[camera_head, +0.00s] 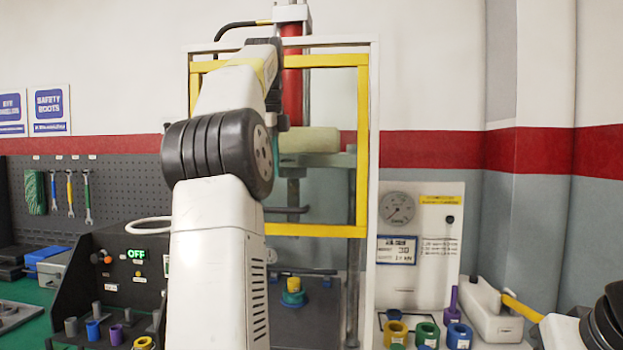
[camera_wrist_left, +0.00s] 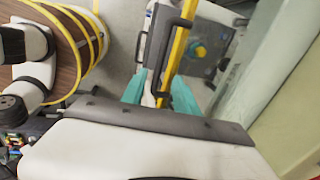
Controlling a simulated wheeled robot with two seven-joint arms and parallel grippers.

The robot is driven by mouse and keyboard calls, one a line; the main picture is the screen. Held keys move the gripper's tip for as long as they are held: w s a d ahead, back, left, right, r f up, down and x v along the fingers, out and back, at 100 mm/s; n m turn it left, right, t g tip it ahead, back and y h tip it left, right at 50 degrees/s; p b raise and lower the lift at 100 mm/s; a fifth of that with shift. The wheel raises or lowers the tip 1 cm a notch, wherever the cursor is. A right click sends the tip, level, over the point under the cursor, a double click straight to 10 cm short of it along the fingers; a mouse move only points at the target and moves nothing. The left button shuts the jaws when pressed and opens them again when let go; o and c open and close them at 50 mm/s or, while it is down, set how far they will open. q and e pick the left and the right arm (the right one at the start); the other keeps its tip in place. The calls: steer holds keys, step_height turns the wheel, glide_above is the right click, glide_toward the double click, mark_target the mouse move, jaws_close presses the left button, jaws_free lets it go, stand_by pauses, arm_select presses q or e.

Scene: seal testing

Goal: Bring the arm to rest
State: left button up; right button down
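My left arm rises through the middle of the head view in front of the press (camera_head: 374,200). Its gripper is mostly hidden there behind the wrist. In the left wrist view the teal fingers of my left gripper (camera_wrist_left: 160,95) are spread apart, with a yellow bar of the press guard (camera_wrist_left: 177,55) showing between or beyond them. I cannot tell whether they touch it. The yellow guard frame (camera_head: 362,150) sits in the upper part of the press opening. Below it, a small yellow, blue and green stack (camera_head: 293,288) stands on the press plate. My right gripper is out of view.
A gauge panel (camera_head: 430,240) and several colored rings, including a green one (camera_head: 427,335), stand at right. A pegboard (camera_head: 110,185) with tools is behind. A white tool with a yellow handle (camera_head: 490,310) lies right.

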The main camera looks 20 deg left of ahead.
arm_select(q)
steer(key=s+d+f+n+t+h, duration=0.1)
steer(key=s+d+f+n+t, duration=0.1)
steer(key=s+d+f+n, duration=0.5)
steer(key=s+d+f+n+t+h, duration=0.1)
steer(key=s+d+f+n+t, duration=0.1)
steer(key=s+d+f+n, duration=0.5)
steer(key=s+d+f, duration=0.2)
steer(key=d+f, duration=0.1)
steer(key=f, duration=0.2)
steer(key=s+d+f, duration=0.3)
steer(key=f, duration=0.3)
steer(key=shift+d+n+h, duration=0.3)
steer(key=shift+h, duration=0.1)
